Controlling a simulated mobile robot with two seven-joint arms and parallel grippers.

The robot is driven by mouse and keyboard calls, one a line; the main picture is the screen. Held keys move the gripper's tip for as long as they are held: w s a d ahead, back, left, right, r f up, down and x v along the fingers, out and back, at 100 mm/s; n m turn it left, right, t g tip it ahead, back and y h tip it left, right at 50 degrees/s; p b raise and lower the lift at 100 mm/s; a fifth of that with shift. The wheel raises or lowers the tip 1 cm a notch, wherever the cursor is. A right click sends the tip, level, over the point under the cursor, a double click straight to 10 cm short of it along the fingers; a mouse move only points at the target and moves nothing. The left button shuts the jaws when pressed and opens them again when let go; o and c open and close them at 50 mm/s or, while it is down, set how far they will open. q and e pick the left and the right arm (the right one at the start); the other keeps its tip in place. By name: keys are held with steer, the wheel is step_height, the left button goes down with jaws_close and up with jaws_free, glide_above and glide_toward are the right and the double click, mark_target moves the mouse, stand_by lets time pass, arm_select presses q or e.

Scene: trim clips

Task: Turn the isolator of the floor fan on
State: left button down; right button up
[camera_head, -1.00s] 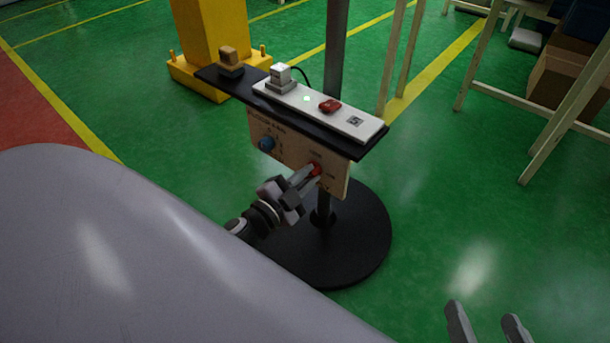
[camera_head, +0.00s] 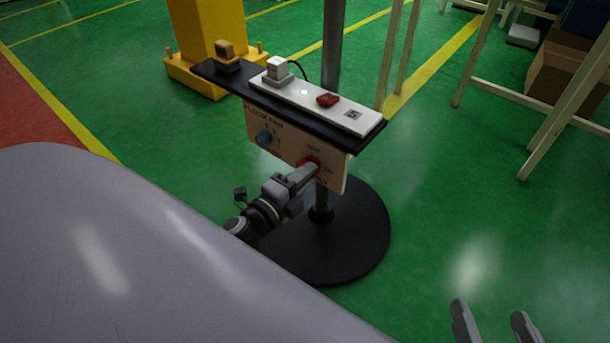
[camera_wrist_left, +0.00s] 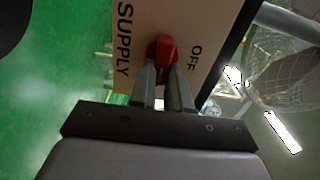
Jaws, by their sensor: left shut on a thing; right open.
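The floor fan's control panel (camera_head: 333,172) is a pale upright board below a dark shelf on a stand. In the left wrist view the isolator's red handle (camera_wrist_left: 161,48) sits between the fingers, near the words SUPPLY and OFF. My left gripper (camera_head: 312,168) is shut on the red handle, which still sits on the panel; the fingers partly hide it. My right gripper (camera_head: 492,322) is open and empty at the lower right, away from the panel.
On the shelf (camera_head: 371,145) lies a white power strip (camera_head: 347,115) with a plug (camera_head: 277,70) and a red rocker switch (camera_head: 327,99). A yellow post (camera_head: 208,28) stands behind. Pale table legs are at right. Green floor is open around the round base (camera_head: 360,245).

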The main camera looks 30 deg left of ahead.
arm_select(q)
steer(key=shift+m, duration=0.3)
arm_select(e)
steer(key=shift+r, duration=0.1)
arm_select(q)
steer(key=c, duration=1.1)
jaws_free()
steer(key=shift+s, duration=0.15)
